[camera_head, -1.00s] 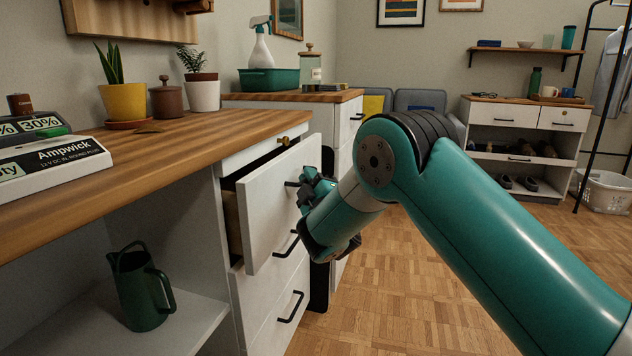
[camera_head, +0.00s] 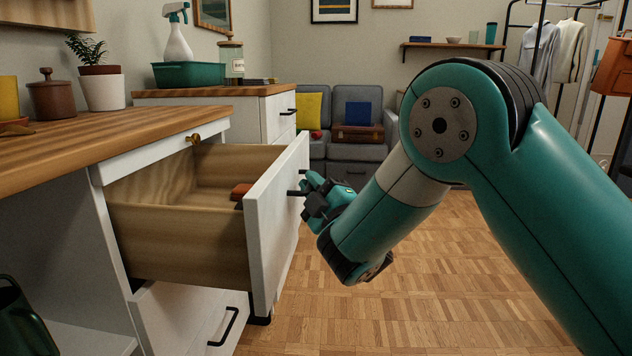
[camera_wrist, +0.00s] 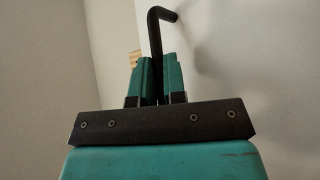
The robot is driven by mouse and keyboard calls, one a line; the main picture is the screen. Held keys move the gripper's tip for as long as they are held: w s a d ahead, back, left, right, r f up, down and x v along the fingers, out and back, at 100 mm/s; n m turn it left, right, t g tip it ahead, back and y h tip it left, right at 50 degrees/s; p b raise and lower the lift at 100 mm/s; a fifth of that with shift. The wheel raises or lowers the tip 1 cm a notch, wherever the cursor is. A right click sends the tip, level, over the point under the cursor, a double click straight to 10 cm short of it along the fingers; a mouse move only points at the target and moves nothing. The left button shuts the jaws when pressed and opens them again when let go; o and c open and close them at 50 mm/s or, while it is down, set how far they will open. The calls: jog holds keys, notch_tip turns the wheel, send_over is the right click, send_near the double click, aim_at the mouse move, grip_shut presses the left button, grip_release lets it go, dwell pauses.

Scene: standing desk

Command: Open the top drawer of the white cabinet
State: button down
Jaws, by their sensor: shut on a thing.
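The white cabinet (camera_head: 118,168) stands at the left under a wooden top. Its top drawer (camera_head: 272,228) is pulled far out, showing wooden sides and an orange-brown item (camera_head: 241,191) inside. My gripper (camera_head: 308,193) is at the outer face of the drawer front, shut on the black drawer handle (camera_head: 295,193). In the wrist view the handle (camera_wrist: 155,35) rises from between the teal fingers (camera_wrist: 160,80), with the white drawer front beside it.
A lower drawer with a black handle (camera_head: 224,327) is shut below. A brass knob (camera_head: 194,139) sits under the top. A dark green pitcher (camera_head: 20,320) is at lower left. A grey sofa (camera_head: 357,152) stands behind. The parquet floor (camera_head: 420,290) right of the drawer is clear.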

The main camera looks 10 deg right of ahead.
jog(key=shift+d+f, duration=0.1)
jog(key=shift+d, duration=0.05)
jog(key=c, duration=1.5)
grip_release()
jog(key=shift+o, duration=0.2)
jog(key=shift+s, duration=0.1)
jog(key=b+v, duration=1.3)
jog(key=v, duration=0.4)
